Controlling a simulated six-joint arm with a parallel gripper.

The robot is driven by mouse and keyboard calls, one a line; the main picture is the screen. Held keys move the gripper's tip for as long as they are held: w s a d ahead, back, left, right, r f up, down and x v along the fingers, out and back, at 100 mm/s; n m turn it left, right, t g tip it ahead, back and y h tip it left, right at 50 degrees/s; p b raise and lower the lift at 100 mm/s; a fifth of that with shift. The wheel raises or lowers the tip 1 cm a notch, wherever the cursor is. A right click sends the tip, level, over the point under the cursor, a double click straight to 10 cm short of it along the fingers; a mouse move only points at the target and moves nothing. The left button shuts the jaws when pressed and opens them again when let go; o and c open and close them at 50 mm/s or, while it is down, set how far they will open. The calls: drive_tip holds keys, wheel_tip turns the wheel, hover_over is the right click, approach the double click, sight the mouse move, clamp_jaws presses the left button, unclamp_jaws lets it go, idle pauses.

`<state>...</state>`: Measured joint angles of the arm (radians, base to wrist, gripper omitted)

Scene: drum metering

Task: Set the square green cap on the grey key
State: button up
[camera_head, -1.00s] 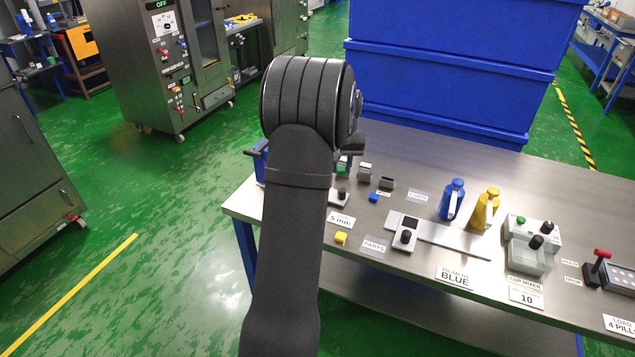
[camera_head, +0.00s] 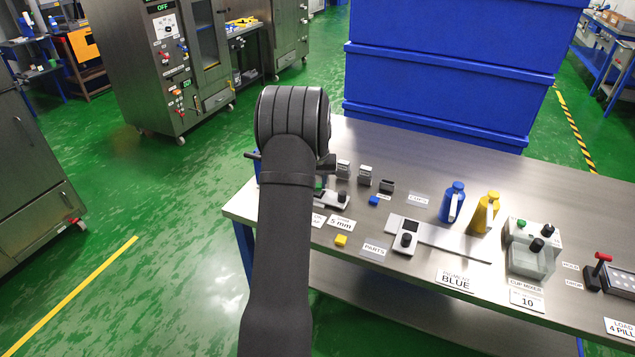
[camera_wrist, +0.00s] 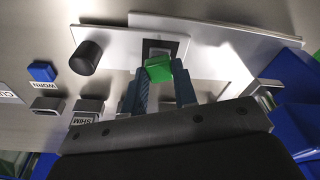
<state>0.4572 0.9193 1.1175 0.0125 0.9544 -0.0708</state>
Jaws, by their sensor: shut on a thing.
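My gripper (camera_wrist: 162,90) is shut on the square green cap (camera_wrist: 158,69), which sits between the two fingertips in the wrist view. The cap is just in front of a dark square with a grey middle (camera_wrist: 158,46) on a pale plate (camera_wrist: 112,52). That square may be the grey key; the cap partly covers its near edge. I cannot tell whether the cap touches it. In the head view my arm hides the gripper and most of this spot.
A black knob (camera_wrist: 87,57) stands left of the cap. A blue block (camera_wrist: 41,71) and grey blocks, one marked SHIM (camera_wrist: 88,106), lie nearby. In the head view, a yellow block (camera_head: 341,240), a blue bottle (camera_head: 453,203) and a yellow bottle (camera_head: 486,212) stand to the right.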

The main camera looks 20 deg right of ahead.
drive_tip(key=o, duration=0.9)
drive_tip(key=shift+f, duration=0.1)
drive_tip(key=shift+o, duration=0.2)
wheel_tip(320, 180, up, 12)
drive_tip(key=s, duration=0.1)
drive_tip(key=shift+s+a, duration=0.35)
drive_tip(key=f, duration=0.4)
drive_tip(key=w+f, duration=0.1)
drive_tip(key=f, duration=0.7)
drive_tip(key=shift+w+d+f, duration=0.25)
drive_tip(key=shift+w+d, duration=0.1)
wheel_tip(320, 180, up, 3)
drive_tip(key=shift+r, duration=0.65)
